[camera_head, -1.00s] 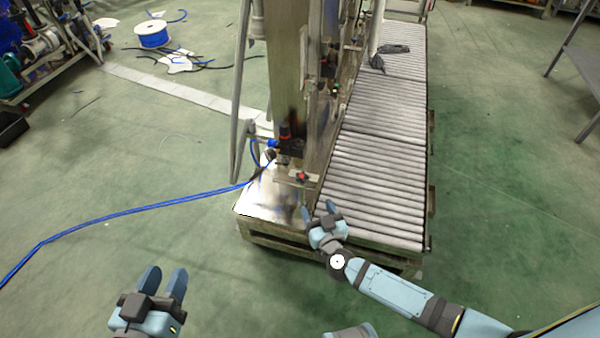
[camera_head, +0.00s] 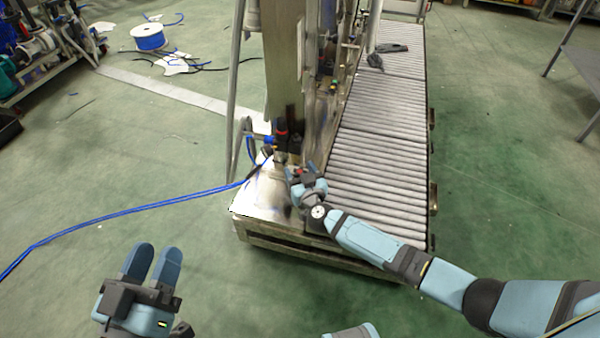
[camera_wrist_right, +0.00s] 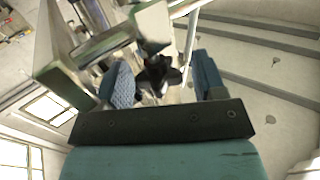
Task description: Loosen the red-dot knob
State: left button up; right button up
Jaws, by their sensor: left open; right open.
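The knob with the red dot (camera_head: 300,171) sits low at the front of the metal column and is partly hidden by my right gripper in the head view. In the right wrist view it is a dark, lobed knob (camera_wrist_right: 158,74) between the two blue fingers, with the red dot not visible. My right gripper (camera_head: 301,176) is at the knob, open, with a finger on each side; there appears to be a gap to the fingers. My left gripper (camera_head: 155,255) is open and empty above the green floor at lower left.
The metal column (camera_head: 284,70) rises behind the knob, with a black and red valve fitting (camera_head: 282,135) beside it. A blue hose (camera_head: 140,209) runs from there across the floor. A roller conveyor (camera_head: 378,170) lies to the right.

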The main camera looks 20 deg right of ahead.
jog(key=shift+c, duration=0.5)
jog(key=c, duration=0.8)
